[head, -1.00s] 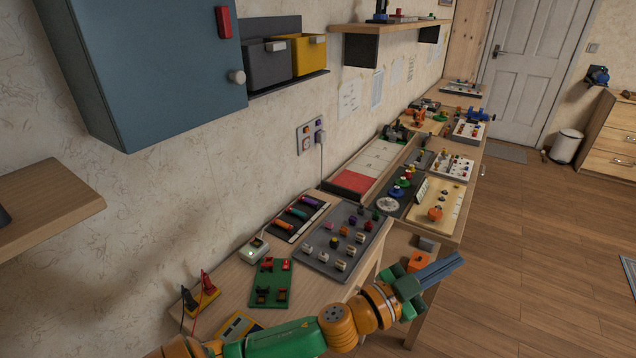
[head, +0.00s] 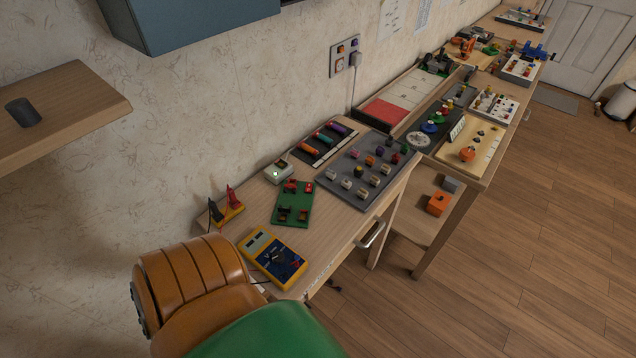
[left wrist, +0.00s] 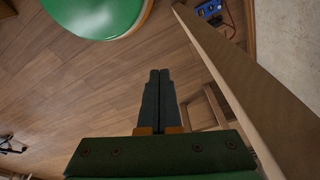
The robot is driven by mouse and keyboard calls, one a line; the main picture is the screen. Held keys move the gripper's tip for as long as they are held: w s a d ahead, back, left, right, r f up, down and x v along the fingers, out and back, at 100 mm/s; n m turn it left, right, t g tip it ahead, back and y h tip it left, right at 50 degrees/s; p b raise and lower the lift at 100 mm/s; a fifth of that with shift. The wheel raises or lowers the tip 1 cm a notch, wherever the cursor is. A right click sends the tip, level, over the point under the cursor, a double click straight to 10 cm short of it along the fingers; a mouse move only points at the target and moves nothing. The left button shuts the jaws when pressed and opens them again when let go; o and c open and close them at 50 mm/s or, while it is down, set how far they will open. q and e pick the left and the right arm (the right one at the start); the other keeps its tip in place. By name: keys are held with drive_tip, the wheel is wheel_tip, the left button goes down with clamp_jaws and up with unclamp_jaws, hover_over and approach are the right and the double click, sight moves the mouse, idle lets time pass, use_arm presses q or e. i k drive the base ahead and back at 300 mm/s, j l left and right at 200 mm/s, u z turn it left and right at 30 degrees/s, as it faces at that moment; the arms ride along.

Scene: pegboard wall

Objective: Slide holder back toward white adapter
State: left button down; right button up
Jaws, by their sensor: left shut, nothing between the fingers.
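A small white box with a green light, which looks like the white adapter (head: 278,172), sits near the wall on the wooden bench. A yellow holder (head: 229,214) with a black and a red probe upright in it stands at the bench's left end, nearer than the adapter and apart from it. I cannot be sure it is the holder meant. My left gripper (left wrist: 160,73) shows in the left wrist view, shut and empty, over the floor beside a wooden edge. It is outside the head view, where only part of my arm shows. My right gripper is not in view.
A yellow and blue multimeter (head: 272,258) lies at the bench's near end. A green board (head: 293,203) with red and black parts and a grey board (head: 372,171) with several pegs lie beyond. A wooden shelf (head: 70,105) juts from the wall at left.

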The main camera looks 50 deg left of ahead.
sight(293, 205)
drive_tip(key=i+l+u, duration=0.2)
drive_tip(key=u, duration=0.2)
drive_tip(key=i+l+u, duration=0.2)
drive_tip(key=u, duration=0.2)
drive_tip(key=i+l+u, duration=0.15)
drive_tip(key=l+u, duration=0.25)
drive_tip(key=i+l+u, duration=0.1)
drive_tip(key=l+u, duration=0.15)
drive_tip(key=u, duration=0.15)
